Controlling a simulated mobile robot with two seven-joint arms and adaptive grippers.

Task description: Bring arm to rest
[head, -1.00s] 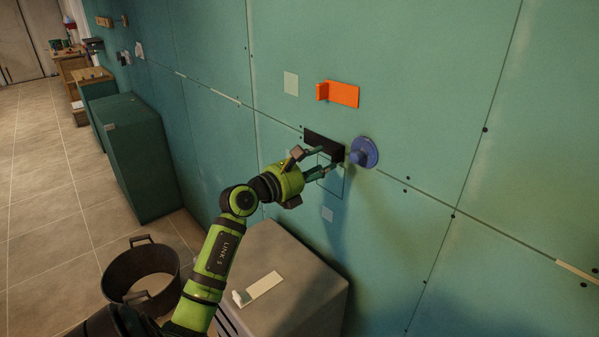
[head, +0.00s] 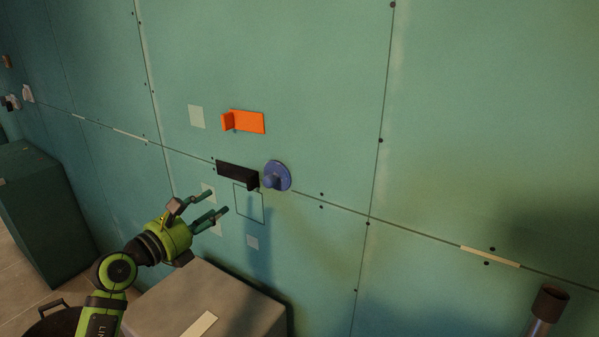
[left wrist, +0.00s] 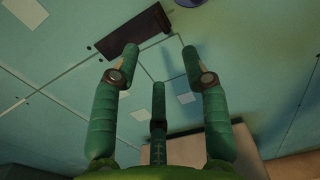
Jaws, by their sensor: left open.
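My left gripper (head: 217,201) is open and empty in front of the green wall, a little below and left of a black bar-shaped piece (head: 236,174) mounted on the wall. In the left wrist view its fingers (left wrist: 160,55) are spread with nothing between them, and the dark piece (left wrist: 133,32) shows beyond the left fingertip. My left arm comes in from the lower left of the head view. My right gripper is not in view.
An orange bracket (head: 244,121) and a blue round knob (head: 277,176) are on the wall (head: 300,60). A grey box (head: 250,307) stands below the gripper. A dark green cabinet (head: 45,215) and a black bucket (head: 55,321) are at left. A brown-topped tube (head: 548,303) stands at lower right.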

